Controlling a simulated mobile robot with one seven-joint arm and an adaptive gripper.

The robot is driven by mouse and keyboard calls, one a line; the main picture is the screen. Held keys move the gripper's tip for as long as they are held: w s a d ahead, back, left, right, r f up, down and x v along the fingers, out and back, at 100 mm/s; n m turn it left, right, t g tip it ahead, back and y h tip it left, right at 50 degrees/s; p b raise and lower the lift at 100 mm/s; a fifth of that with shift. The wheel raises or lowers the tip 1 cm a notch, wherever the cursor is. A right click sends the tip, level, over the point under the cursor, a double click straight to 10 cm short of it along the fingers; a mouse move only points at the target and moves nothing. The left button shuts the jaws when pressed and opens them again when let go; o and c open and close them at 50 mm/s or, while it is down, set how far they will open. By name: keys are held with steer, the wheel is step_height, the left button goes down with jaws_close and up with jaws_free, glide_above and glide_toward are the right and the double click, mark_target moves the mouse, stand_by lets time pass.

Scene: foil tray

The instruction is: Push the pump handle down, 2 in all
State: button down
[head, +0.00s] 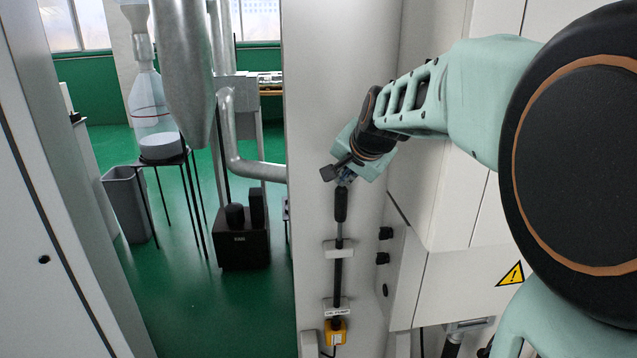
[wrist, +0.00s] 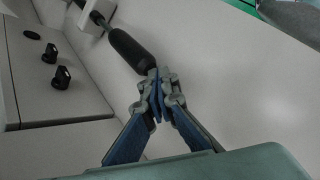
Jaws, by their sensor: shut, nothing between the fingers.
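The pump handle (head: 341,205) is a black grip on a thin rod, upright on the pale cabinet face in the head view. Below it the rod passes a white bracket (head: 338,248) into a dark pump tube (head: 337,282), with a yellow fitting (head: 335,332) at the bottom. A length of bare rod shows between grip and bracket. My gripper (head: 344,180) is shut and empty right at the top end of the handle. In the wrist view, the closed fingertips (wrist: 158,82) meet the end of the black handle (wrist: 131,50); they appear to touch it, but contact is hard to confirm.
Black knobs (head: 384,233) stick out of the cabinet just right of the pump. A panel with a yellow warning sign (head: 512,273) is further right. Green floor with a black box (head: 243,241) and a wire stand lies beyond, at left.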

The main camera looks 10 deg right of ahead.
mark_target(343, 194)
steer(key=shift+s+f+b, duration=0.1)
steer(key=shift+f+b, duration=1.6)
steer(key=shift+f, duration=0.55)
stand_by(1.1)
stand_by(0.3)
steer(key=shift+r+p, duration=2.35)
steer(key=shift+r, duration=0.75)
steer(key=shift+r+p, duration=1.95)
steer(key=shift+r, duration=0.65)
steer(key=shift+a+f, duration=0.1)
